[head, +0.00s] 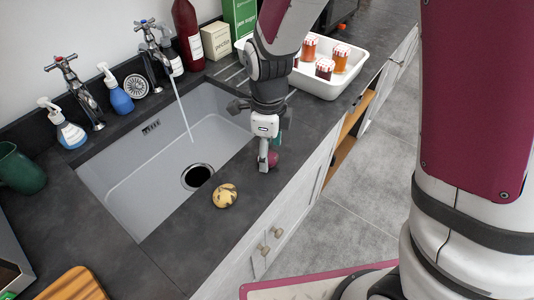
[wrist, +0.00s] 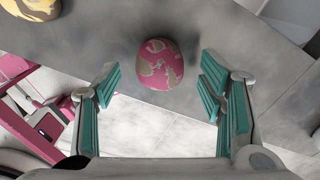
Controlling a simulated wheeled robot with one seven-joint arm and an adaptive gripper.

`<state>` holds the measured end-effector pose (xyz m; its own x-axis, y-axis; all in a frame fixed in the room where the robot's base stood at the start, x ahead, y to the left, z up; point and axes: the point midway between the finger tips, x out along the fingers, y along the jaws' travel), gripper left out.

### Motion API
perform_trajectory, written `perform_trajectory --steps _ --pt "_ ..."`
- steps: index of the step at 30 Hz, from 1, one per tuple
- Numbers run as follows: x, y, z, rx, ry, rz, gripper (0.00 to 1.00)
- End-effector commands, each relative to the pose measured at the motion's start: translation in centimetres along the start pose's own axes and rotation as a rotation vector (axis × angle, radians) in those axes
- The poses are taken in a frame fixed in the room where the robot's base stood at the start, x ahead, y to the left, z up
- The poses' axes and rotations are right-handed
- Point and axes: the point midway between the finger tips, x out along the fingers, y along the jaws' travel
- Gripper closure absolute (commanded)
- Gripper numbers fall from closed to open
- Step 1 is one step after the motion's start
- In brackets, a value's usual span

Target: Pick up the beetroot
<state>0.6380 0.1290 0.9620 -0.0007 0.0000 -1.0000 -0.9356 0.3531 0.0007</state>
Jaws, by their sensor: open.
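The beetroot (wrist: 159,64) is a round pink-red thing with beige patches, lying on the dark worktop. In the wrist view it sits ahead of and between the open fingers of my gripper (wrist: 165,92), apart from both. In the head view the beetroot (head: 272,158) is mostly hidden behind my gripper (head: 267,158), which points down over the worktop strip in front of the sink.
A yellow, dark-blotched round thing (head: 225,195) lies on the worktop nearby, close to the sink (head: 130,180), where water runs from a tap. A white tray (head: 322,86) with several jars stands beyond my arm. The worktop's front edge is close to the beetroot.

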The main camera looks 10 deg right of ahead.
Motion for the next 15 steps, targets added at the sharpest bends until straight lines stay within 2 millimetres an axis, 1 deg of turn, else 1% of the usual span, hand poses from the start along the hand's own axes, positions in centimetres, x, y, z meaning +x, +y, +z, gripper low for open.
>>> perform_trajectory --steps 1,5,13,14,15 --pt "0.8 0.0 -0.1 0.001 0.003 0.002 0.37" --pt "1.9 0.0 0.0 0.001 0.001 0.001 0.37" --pt "2.0 0.0 0.0 0.0 0.0 0.0 0.37" --pt "2.0 0.0 0.0 0.0 0.0 0.0 0.44" --pt "2.0 0.0 0.0 0.0 0.0 0.0 0.53"
